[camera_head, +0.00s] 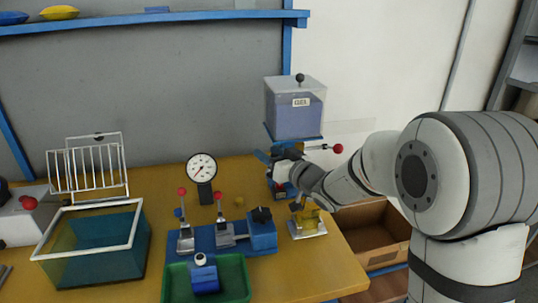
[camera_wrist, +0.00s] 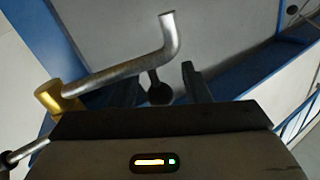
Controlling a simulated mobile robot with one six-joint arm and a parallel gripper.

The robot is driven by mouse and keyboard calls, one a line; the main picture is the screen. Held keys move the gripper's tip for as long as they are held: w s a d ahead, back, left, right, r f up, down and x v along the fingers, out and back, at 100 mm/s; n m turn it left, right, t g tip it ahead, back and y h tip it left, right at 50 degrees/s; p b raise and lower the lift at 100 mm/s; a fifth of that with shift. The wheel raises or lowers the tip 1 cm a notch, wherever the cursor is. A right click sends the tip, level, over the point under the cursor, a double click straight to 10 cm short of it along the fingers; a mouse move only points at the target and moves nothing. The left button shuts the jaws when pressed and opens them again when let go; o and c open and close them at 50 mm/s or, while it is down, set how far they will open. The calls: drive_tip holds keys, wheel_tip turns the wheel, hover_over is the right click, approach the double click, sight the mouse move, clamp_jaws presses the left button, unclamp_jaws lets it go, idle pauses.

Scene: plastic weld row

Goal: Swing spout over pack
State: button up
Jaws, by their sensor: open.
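The spout (camera_wrist: 120,72) is a bent grey metal pipe in the wrist view. It runs from a brass collar (camera_wrist: 62,97) at the left to an upturned end at the top middle. A dark round knob (camera_wrist: 159,93) on a short stem lies below the pipe, between my fingers in the picture. My gripper (camera_wrist: 158,78) is open, its two dark fingers apart; I cannot tell whether they touch anything. In the head view my gripper (camera_head: 280,160) is beneath the GEL tank (camera_head: 296,108), largely hiding the spout. I cannot identify the pack with certainty.
A yellow piece (camera_head: 309,218) sits on a pale plate below my wrist. Blue lever clamps (camera_head: 222,236), a dial gauge (camera_head: 202,168), a green tray (camera_head: 236,276) and a teal tank (camera_head: 95,245) stand left. A red-knobbed lever (camera_head: 337,148) juts out right of the tank stand.

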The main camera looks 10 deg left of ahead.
drive_tip(key=v, duration=0.7)
drive_tip(key=shift+s+d, duration=0.25)
drive_tip(key=shift+d, duration=0.1)
